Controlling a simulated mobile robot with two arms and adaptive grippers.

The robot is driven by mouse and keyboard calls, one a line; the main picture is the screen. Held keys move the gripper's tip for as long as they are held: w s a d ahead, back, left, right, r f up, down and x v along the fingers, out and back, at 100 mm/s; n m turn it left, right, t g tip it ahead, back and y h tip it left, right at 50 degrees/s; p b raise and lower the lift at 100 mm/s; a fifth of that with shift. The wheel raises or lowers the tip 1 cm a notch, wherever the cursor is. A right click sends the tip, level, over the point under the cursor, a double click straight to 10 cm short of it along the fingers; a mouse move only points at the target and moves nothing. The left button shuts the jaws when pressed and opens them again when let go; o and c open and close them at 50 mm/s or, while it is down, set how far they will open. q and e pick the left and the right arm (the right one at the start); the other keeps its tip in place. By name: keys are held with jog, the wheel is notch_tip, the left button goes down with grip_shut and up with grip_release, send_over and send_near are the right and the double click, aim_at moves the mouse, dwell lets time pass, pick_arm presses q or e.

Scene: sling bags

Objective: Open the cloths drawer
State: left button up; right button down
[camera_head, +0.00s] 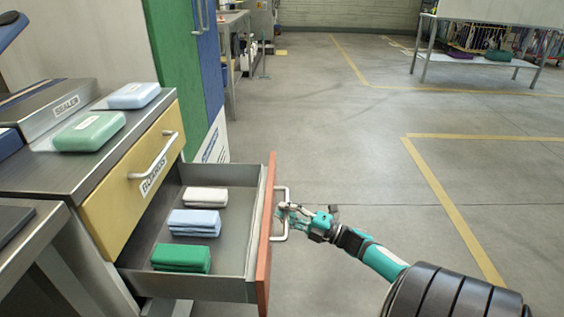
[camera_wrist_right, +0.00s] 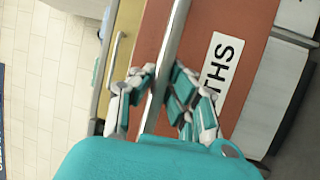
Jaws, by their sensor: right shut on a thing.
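The cloths drawer (camera_head: 265,235) has an orange-red front and stands pulled well out of the cabinet. Inside lie a white folded cloth (camera_head: 206,196), blue folded cloths (camera_head: 194,222) and green folded cloths (camera_head: 181,258). My right gripper (camera_head: 284,213) is shut on the drawer's metal handle (camera_head: 282,190). In the right wrist view its fingers (camera_wrist_right: 158,88) sit on both sides of the handle bar (camera_wrist_right: 171,40), beside a white label (camera_wrist_right: 219,72) ending in "THS". My left gripper is not in view.
A closed yellow drawer (camera_head: 130,185) labelled "BOARDS" is above. A green case (camera_head: 90,131) and a light blue case (camera_head: 134,95) lie on the cabinet top. Open floor (camera_head: 340,130) lies to the right, with a table (camera_head: 475,60) far back.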

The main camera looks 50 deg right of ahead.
jog(key=c, duration=1.3)
grip_release()
jog(key=v, duration=1.2)
